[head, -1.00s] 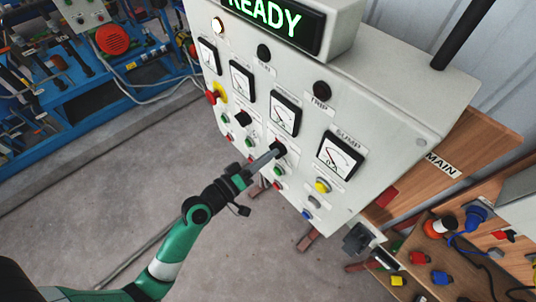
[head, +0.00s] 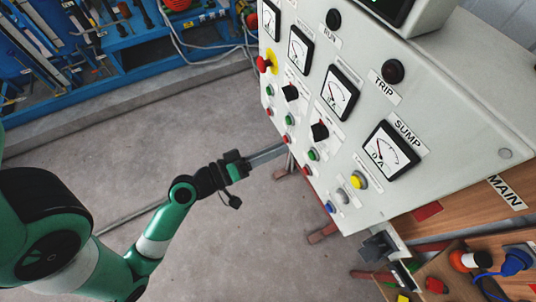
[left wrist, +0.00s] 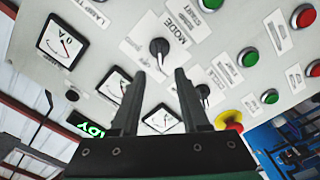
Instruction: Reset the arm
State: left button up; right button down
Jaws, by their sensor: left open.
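My left arm (head: 160,230), green and white with a black wrist, reaches in from the left in the head view. Its gripper (head: 284,149) is by the lower left edge of the pale control panel (head: 440,150). In the left wrist view the two dark fingers (left wrist: 160,74) stand apart with nothing between them. The black MODE knob (left wrist: 159,46) shows beyond the fingertips; it also shows uncovered in the head view (head: 320,130). The exact gap between fingertips and panel cannot be told. My right gripper is out of view.
The panel carries gauges (head: 390,149), coloured buttons, a second black knob (head: 290,92) and a red emergency stop (head: 265,64). A wooden board with plugs (head: 515,262) is at lower right. A blue tool rack (head: 110,50) is at upper left. Bare floor lies between.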

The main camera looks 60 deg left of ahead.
pick_arm(q)
jog(key=shift+s, duration=1.1)
jog(key=w+d+r+m+t+h+p, duration=0.1)
jog(key=w+d+r+m+h+p, duration=0.25)
jog(key=r, duration=0.85)
jog(key=w+d+r+m+t+h+p, duration=0.25)
jog(key=d+r+m, duration=0.2)
jog(key=r, duration=0.75)
jog(key=w+d+r+m+t+h+p, duration=0.1)
jog(key=w+d+r+m+h+p, duration=0.25)
jog(key=r, duration=0.95)
notch_tip(320, 180, up, 13)
jog(key=s+d+m+t+h+p, duration=0.1)
jog(key=d+m+t+h+p, duration=0.1)
jog(key=d+m, duration=0.15)
jog(key=a+r+n+t+y, duration=0.3)
jog(key=a+r+y, duration=0.2)
jog(key=y, duration=0.4)
jog(key=shift+s+a+r+n+y, duration=0.2)
jog(key=shift+s+r+n+y, duration=0.2)
jog(key=shift+r, duration=0.3)
